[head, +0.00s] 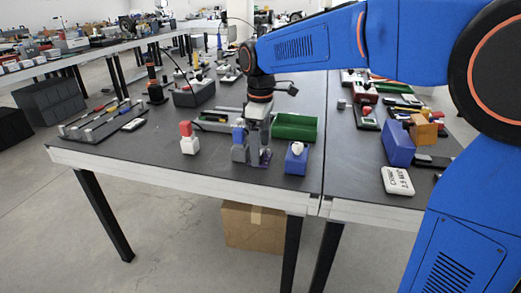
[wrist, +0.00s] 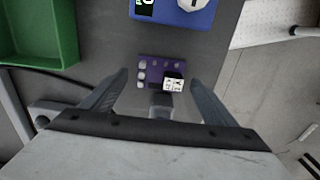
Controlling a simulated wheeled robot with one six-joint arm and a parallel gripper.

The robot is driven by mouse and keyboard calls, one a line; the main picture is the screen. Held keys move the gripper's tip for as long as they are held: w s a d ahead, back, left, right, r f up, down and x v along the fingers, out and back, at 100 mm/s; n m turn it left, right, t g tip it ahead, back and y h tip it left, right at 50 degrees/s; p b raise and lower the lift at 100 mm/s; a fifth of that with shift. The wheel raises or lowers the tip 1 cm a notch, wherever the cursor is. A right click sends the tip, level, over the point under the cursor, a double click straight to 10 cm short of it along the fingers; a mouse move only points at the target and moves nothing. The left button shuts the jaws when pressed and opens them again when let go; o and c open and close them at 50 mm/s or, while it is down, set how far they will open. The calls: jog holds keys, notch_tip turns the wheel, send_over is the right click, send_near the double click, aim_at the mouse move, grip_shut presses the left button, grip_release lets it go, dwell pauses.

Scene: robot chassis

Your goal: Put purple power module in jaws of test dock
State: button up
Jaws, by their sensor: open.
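The purple power module (wrist: 152,72) shows in the wrist view as a small purple block with pale round marks and a white printed label. It lies ahead of and between my gripper's (wrist: 160,92) two spread fingers, and neither finger visibly touches it. A small grey part below the label is partly hidden. I cannot make out the test dock's jaws with certainty.
A blue box with a white knob (head: 296,158) stands right of my gripper; its display shows in the wrist view (wrist: 175,8). A green bin (head: 294,127) is behind. Red-topped (head: 188,143) and blue-topped (head: 239,150) blocks stand left. The table's front edge is close.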

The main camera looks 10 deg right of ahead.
notch_tip(320, 180, up, 10)
jog(key=shift+r, duration=0.25)
jog(key=shift+c, duration=1.1)
jog(key=r, duration=0.2)
jog(key=s+r, duration=0.1)
jog(key=r, duration=0.3)
jog(key=shift+s+r, duration=0.2)
jog(key=shift+s, duration=0.2)
jog(key=c, duration=0.7)
jog(key=shift+o, duration=0.2)
notch_tip(320, 180, down, 11)
jog(key=shift+s+f, duration=0.15)
jog(key=shift+f, duration=0.05)
jog(key=shift+a+f, duration=0.2)
jog(key=shift+f, duration=1.15)
jog(key=shift+a+f, duration=0.15)
jog(key=shift+f, duration=1.15)
